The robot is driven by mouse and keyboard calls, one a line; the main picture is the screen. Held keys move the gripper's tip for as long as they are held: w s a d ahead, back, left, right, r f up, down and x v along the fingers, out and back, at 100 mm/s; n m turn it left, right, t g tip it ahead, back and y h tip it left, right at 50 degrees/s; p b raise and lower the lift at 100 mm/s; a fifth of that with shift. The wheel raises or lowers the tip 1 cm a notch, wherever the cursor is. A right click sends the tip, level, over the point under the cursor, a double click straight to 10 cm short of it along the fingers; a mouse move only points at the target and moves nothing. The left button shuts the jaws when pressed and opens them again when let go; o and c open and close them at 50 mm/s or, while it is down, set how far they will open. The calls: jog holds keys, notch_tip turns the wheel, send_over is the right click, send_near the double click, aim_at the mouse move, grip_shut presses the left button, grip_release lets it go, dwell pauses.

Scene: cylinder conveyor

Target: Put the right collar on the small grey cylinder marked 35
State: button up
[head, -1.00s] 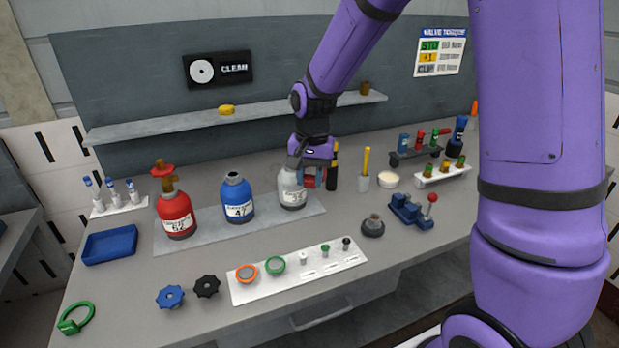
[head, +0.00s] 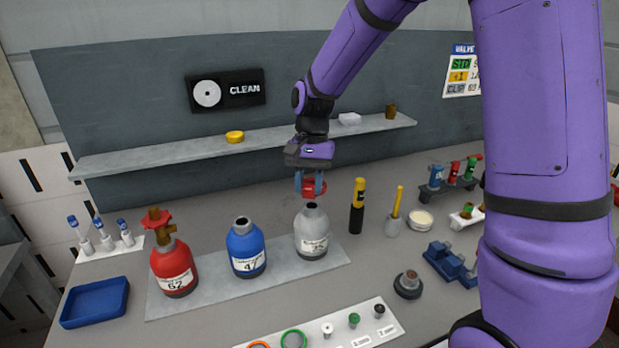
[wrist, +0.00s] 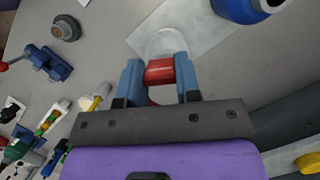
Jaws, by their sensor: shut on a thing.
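The small grey cylinder (head: 312,234) stands upright on a grey plate, with an open neck and a white label that seems to read 35. My gripper (head: 311,187) is shut on a red collar-like piece (head: 315,191), held just above the neck in the head view. In the wrist view my gripper's blue fingers (wrist: 160,80) clamp the red piece (wrist: 160,71) from both sides, and the pale cylinder top (wrist: 166,43) shows beyond it. The fingers partly hide the red piece's shape. I cannot tell whether it touches the neck.
A blue cylinder (head: 245,250) and a red cylinder with a valve (head: 173,268) stand to the left on the plate (head: 215,293). A black-and-yellow tool (head: 357,208) stands close on the right. A white strip (head: 362,340) at the front holds rings and small plugs. A shelf (head: 280,138) runs behind.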

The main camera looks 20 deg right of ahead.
aim_at(309, 194)
jog(key=shift+f, duration=2.2)
jog(key=shift+f, duration=1.5)
jog(key=o, duration=1)
jog(key=shift+o, duration=0.2)
jog(key=shift+r, duration=3)
